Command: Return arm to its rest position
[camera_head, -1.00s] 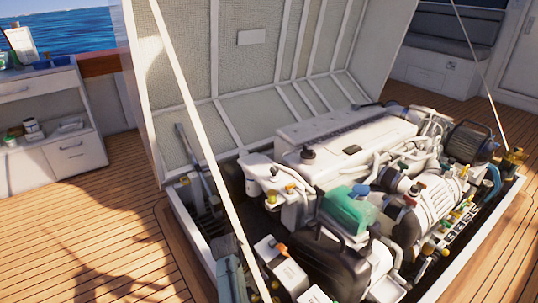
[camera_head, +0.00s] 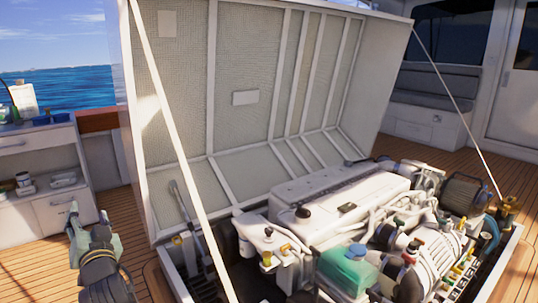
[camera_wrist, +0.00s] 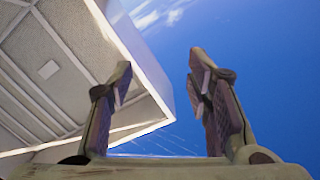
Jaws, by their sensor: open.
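My gripper (camera_head: 88,222) shows at the lower left of the head view, left of the engine hatch, with its fingers pointing up. In the wrist view my gripper (camera_wrist: 163,100) has its two fingers wide apart, with only sky and the hatch lid behind them. It is open and empty. Part of my arm shows below it at the bottom edge of the head view.
The raised hatch lid (camera_head: 243,97) stands beside a white strut (camera_head: 180,140). The white engine (camera_head: 345,198) with a green tank (camera_head: 347,268) fills the open bay. A white cabinet (camera_head: 50,150) stands at the left. Wooden deck (camera_head: 35,260) lies clear in front of it.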

